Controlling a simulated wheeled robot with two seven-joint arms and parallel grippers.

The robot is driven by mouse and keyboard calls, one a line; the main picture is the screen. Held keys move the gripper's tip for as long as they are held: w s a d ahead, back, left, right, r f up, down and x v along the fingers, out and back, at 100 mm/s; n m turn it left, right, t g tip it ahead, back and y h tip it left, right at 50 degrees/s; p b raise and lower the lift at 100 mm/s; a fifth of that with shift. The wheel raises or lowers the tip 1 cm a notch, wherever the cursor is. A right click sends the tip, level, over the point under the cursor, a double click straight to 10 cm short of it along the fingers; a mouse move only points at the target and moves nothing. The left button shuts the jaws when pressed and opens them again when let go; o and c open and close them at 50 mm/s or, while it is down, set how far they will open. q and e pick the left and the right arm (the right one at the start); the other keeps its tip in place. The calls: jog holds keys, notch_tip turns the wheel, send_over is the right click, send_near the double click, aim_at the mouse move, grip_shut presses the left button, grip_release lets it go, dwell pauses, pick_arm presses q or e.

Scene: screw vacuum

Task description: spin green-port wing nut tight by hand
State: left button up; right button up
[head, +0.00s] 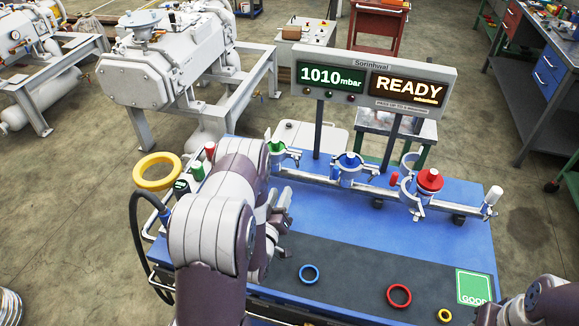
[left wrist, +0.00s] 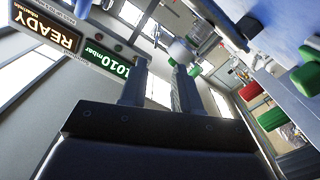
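The green port (head: 277,147) stands at the left end of the port row, with a metal clamp around it. Its wing nut cannot be made out; my left arm covers part of this area. My left gripper (head: 280,204) is in front of and below the green port, partly hidden by my forearm. In the left wrist view its two fingers (left wrist: 160,78) are apart, with a clear gap. A pale round knob (left wrist: 181,51) shows by the right fingertip; I cannot tell whether it touches. My right arm shows only at the bottom right corner, its fingers out of view.
The blue port (head: 348,161) and red port (head: 430,180) stand to the right on the blue bench (head: 350,215). A blue ring (head: 309,265), red ring (head: 399,286) and green card (head: 473,287) lie in front. The display (head: 372,82) reads 1010 mbar, READY.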

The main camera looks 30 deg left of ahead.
aim_at(295, 163)
pick_arm(q)
jog(key=p+x, duration=0.1)
jog(key=x, duration=0.4)
jog(key=p+x, duration=0.1)
jog(key=x, duration=0.5)
jog(key=shift+w+d+r, duration=0.1)
jog(key=shift+w+d, duration=0.05)
jog(key=shift+w, duration=0.15)
jog(key=shift+c, duration=0.3)
grip_shut()
